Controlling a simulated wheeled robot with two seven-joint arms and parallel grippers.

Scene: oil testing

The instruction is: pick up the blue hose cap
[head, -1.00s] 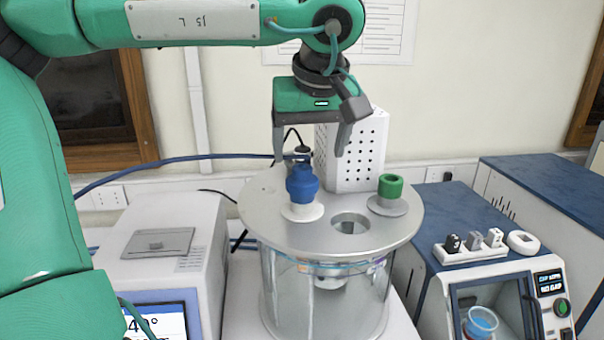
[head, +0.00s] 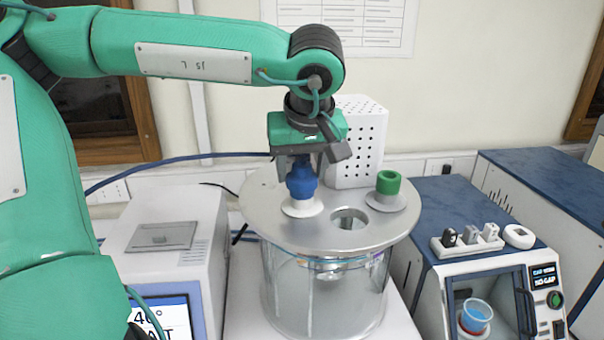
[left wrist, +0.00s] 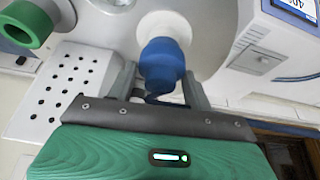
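The blue hose cap (head: 301,183) stands upright on a white collar (head: 302,207) on the round metal lid (head: 268,222). My left gripper (head: 302,165) points down from above, right over the cap. In the left wrist view the blue cap (left wrist: 163,62) lies between the two grey fingers of my left gripper (left wrist: 161,88). The fingers are apart, one on each side, with a gap showing on at least one side, so it looks open. The blue hose behind the cap is partly hidden. My right gripper is not in view.
A green ring-shaped cap (head: 388,183) stands on the lid at the right. An open hole (head: 349,219) lies between the caps. A white perforated box (head: 357,140) stands close behind the gripper. A blue-topped machine (head: 436,205) is at the right.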

